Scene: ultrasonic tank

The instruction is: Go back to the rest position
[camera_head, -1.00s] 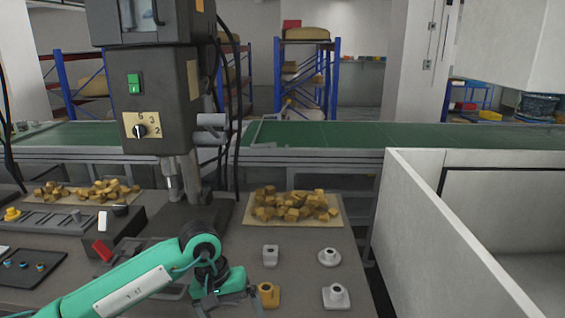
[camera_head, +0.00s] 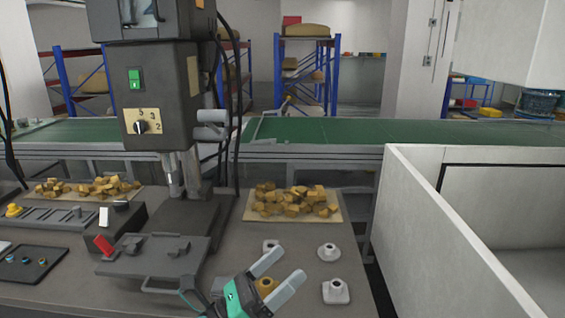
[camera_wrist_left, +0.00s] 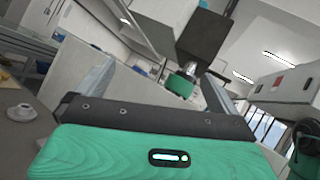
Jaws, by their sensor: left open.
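My left gripper (camera_head: 279,277) is at the lower middle of the head view, over the near part of the table. Its two grey fingers are spread apart with nothing between them. In the left wrist view the same gripper (camera_wrist_left: 160,85) has its fingers apart, pointing toward the white bin wall and the room beyond. The gripper partly hides a yellow-brown fitting (camera_head: 265,285) in the head view. My right gripper does not show in the head view.
Pale metal fittings (camera_head: 328,252) stand right of the gripper. A press machine (camera_head: 160,90) stands behind left, with a flat plate (camera_head: 150,258) below. Brown cubes lie on a tan mat (camera_head: 250,213). A white-walled bin (camera_head: 450,235) is at right. A green conveyor (camera_head: 330,135) runs behind.

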